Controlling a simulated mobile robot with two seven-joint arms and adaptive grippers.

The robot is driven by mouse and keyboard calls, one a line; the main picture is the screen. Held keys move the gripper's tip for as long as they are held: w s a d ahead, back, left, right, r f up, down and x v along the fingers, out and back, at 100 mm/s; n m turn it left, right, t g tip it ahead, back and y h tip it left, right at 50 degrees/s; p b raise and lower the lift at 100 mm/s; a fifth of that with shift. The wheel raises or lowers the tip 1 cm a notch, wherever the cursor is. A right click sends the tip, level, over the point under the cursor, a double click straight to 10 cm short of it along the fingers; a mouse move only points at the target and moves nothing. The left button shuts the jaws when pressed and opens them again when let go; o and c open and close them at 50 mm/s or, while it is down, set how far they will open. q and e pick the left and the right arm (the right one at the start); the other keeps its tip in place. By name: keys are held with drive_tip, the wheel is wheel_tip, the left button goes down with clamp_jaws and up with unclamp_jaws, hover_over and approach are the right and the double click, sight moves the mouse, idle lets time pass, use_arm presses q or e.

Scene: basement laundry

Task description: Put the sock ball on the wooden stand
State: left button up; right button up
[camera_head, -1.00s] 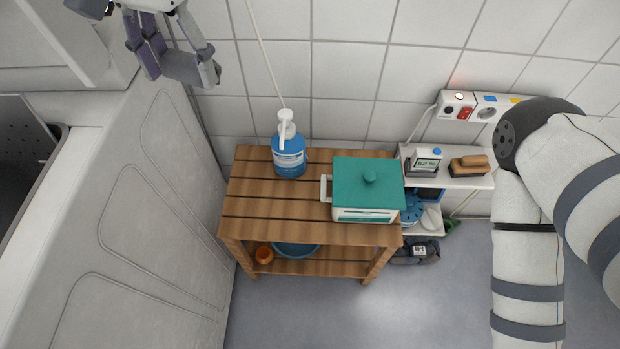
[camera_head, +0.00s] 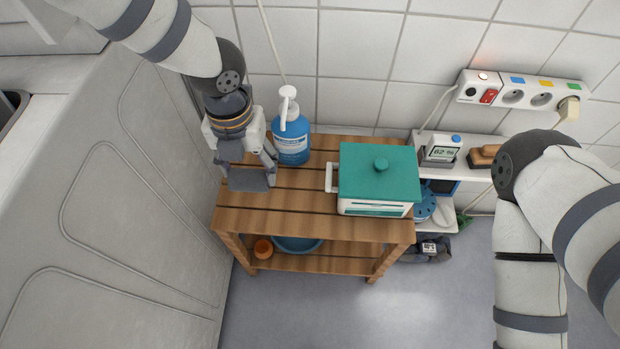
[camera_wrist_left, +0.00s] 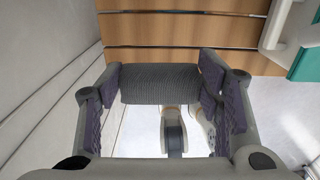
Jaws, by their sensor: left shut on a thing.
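The sock ball (camera_wrist_left: 160,84) is a dark grey ribbed roll between the fingers of my left gripper in the left wrist view. My left gripper (camera_head: 248,178) is shut on it and appears over the left end of the stand in the head view, left of the blue bottle. The wooden stand (camera_head: 300,222) is a slatted brown table with a lower shelf; its slats also show at the top of the left wrist view (camera_wrist_left: 180,30). I cannot tell how high the sock ball is above the slats. My right gripper is out of view.
On the stand are a blue pump bottle (camera_head: 291,142) and a white box with a teal lid (camera_head: 378,175). A white shelf (camera_head: 470,172) with a small display (camera_head: 441,150) stands to the right. A white panelled unit (camera_head: 120,200) is at the left. The stand's front-middle slats are clear.

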use_arm(q)
wheel_tip(320, 180, down, 10)
drive_tip(key=shift+f+b, duration=0.1)
drive_tip(key=shift+b, duration=0.85)
drive_tip(key=o, duration=1.1)
drive_tip(key=shift+o, duration=0.2)
wheel_tip(320, 180, up, 12)
drive_tip(key=shift+r+p, duration=0.15)
drive_tip(key=shift+p, duration=1.05)
